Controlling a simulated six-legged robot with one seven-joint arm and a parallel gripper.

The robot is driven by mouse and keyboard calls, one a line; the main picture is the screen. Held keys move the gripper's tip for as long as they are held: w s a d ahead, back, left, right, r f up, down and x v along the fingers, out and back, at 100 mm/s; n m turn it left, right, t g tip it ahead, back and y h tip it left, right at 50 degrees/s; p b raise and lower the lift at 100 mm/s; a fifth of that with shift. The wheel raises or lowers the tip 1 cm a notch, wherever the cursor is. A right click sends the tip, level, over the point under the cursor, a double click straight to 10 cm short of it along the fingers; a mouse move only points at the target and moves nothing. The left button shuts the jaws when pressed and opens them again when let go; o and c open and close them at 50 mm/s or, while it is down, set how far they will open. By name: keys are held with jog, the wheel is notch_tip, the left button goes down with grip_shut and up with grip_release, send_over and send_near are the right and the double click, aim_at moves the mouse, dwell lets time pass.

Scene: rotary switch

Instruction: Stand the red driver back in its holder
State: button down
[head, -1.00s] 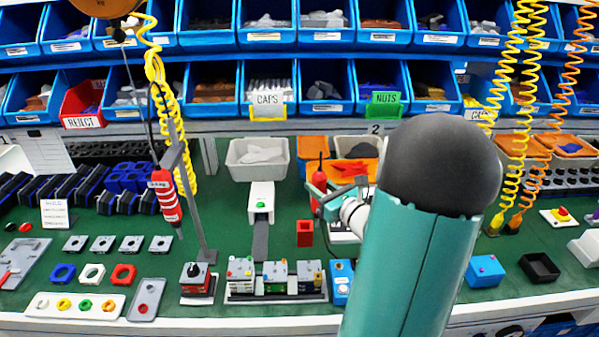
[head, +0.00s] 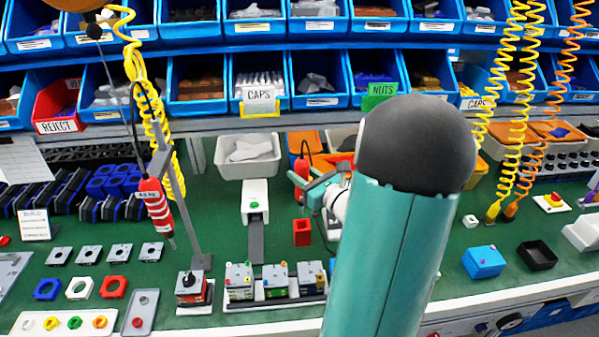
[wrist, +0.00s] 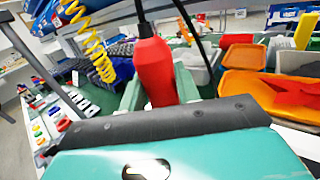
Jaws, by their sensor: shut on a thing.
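The red driver (head: 301,172) is upright in my gripper (head: 316,190), with a dark cable rising from its top. In the wrist view the driver (wrist: 155,72) stands between the teal fingers (wrist: 157,92), which are shut on it. Its lower end is hidden there. A small red square holder (head: 302,232) stands on the green bench. In the head view the driver appears just above the holder, with a gap between them; depth is hard to tell. My large teal arm link hides part of the bench to the right of the holder.
A second red driver with a white label (head: 155,205) hangs at the left by a grey post (head: 180,200). A white dispenser (head: 255,200) stands left of the holder. Grey units (head: 275,280) sit in front. Bins (head: 248,155) stand behind.

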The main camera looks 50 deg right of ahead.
jog(key=shift+s+f, duration=0.1)
jog(key=shift+s, duration=0.1)
jog(key=shift+w+f, duration=0.15)
jog(key=shift+f, duration=5.2)
jog(key=c, duration=0.9)
grip_release()
